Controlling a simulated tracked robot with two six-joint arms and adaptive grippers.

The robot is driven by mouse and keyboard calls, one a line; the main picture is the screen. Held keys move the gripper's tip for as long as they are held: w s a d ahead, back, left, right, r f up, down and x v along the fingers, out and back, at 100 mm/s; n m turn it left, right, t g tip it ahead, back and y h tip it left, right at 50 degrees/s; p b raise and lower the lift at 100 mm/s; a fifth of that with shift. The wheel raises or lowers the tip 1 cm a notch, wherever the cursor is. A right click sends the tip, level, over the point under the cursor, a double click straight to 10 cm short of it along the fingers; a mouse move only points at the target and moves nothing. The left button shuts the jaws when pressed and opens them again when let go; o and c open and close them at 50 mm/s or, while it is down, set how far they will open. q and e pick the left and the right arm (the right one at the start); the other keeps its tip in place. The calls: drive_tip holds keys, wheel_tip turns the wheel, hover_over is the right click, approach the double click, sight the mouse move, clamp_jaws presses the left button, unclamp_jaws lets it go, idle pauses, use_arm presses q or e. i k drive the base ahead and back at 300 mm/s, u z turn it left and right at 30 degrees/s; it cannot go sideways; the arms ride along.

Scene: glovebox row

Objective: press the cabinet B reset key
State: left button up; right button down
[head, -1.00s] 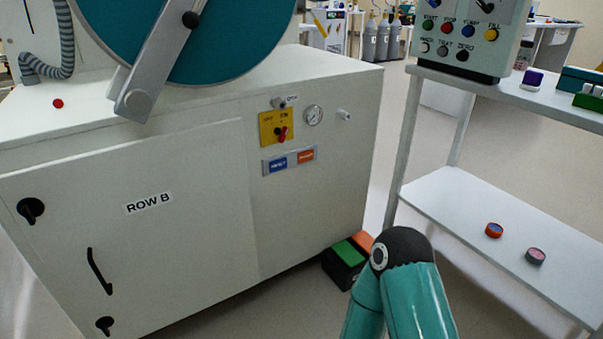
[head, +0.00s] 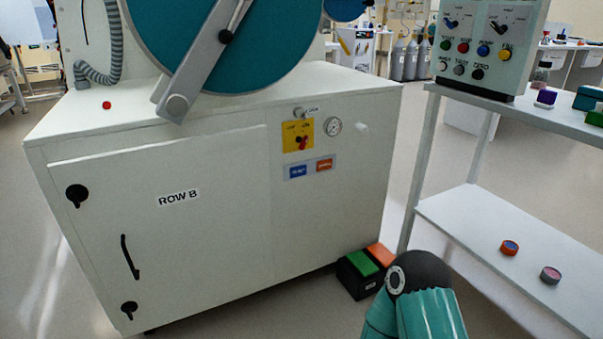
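The cabinet labelled ROW B (head: 225,240) stands at left and centre, with its door shut. On its front is a small panel with a blue key (head: 298,171) and an orange key (head: 324,165); their lettering is too blurred to read surely. Above them is a yellow plate with a red switch (head: 300,137), and a round gauge (head: 333,127). One of my teal arms shows at the bottom right, below the cabinet's right corner, apart from the keys. Neither of my grippers is in view.
A foot pedal box with green (head: 357,263) and orange (head: 380,255) tops sits on the floor by the cabinet. A control box (head: 489,45) stands on the shelf rack (head: 515,240) at right.

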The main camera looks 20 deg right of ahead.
sight(299, 171)
drive_tip(key=u, duration=0.05)
drive_tip(key=i, duration=0.9)
